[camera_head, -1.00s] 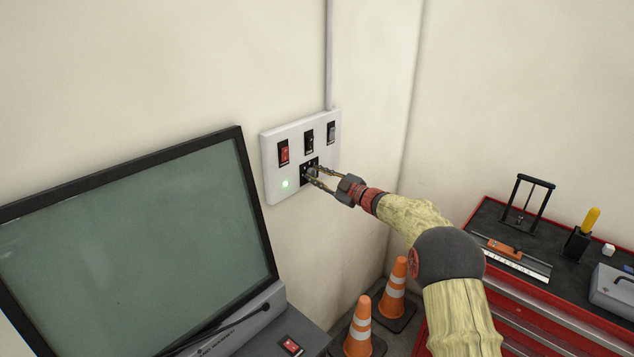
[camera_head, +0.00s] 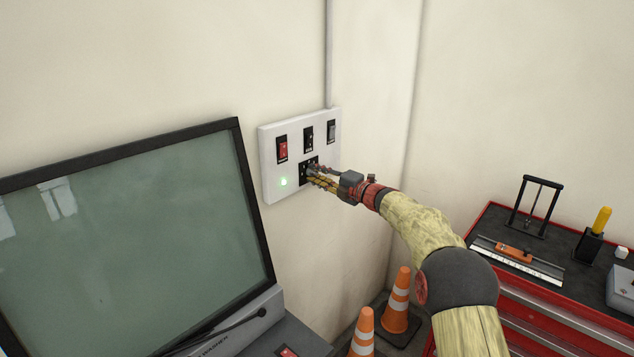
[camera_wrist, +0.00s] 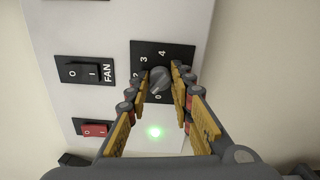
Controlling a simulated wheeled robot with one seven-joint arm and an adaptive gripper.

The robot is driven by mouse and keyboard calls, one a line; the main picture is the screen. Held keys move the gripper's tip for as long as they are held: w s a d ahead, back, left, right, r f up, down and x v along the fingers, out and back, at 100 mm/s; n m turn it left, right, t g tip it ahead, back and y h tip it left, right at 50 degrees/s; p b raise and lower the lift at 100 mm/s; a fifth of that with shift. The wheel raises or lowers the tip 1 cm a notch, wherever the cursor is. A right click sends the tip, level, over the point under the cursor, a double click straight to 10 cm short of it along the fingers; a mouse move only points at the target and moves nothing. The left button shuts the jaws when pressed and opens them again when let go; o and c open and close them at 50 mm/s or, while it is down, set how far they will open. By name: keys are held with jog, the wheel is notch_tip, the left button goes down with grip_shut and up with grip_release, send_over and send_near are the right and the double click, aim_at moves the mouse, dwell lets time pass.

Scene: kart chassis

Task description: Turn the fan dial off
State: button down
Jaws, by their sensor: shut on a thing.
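A white switch panel (camera_head: 268,165) is fixed to the wall. Its fan dial, a grey round knob (camera_wrist: 160,80) on a black plate (camera_wrist: 150,52), shows in the wrist view with the numbers 0, 2, 3 and 4 visible around it. My gripper (camera_wrist: 160,83) has one finger on each side of the knob and is shut on it. In the head view my gripper (camera_head: 316,175) reaches the black plate and hides most of the dial. I cannot clearly tell which number the knob points to.
A switch labelled FAN (camera_wrist: 84,72), a red switch (camera_wrist: 92,129) and a lit green lamp (camera_wrist: 153,131) are on the panel. A large screen (camera_head: 130,240) stands left. Traffic cones (camera_head: 398,300) stand below, and a red tool cabinet (camera_head: 540,300) is at right.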

jog(key=n+b, duration=0.2)
jog(key=n, duration=0.1)
jog(key=shift+f+n+b, duration=0.3)
jog(key=shift+f+b, duration=0.1)
jog(key=shift+r+n+b, duration=0.1)
jog(key=shift+n+b, duration=1.25)
jog(key=shift+n, duration=0.45)
jog(key=c, duration=2)
grip_release()
jog(key=o, duration=0.4)
jog(key=shift+r, duration=0.25)
jog(key=shift+o, duration=0.2)
jog(key=shift+d, duration=0.1)
jog(key=v, duration=1.1)
jog(key=shift+s+d, duration=0.25)
jog(key=shift+s, duration=0.1)
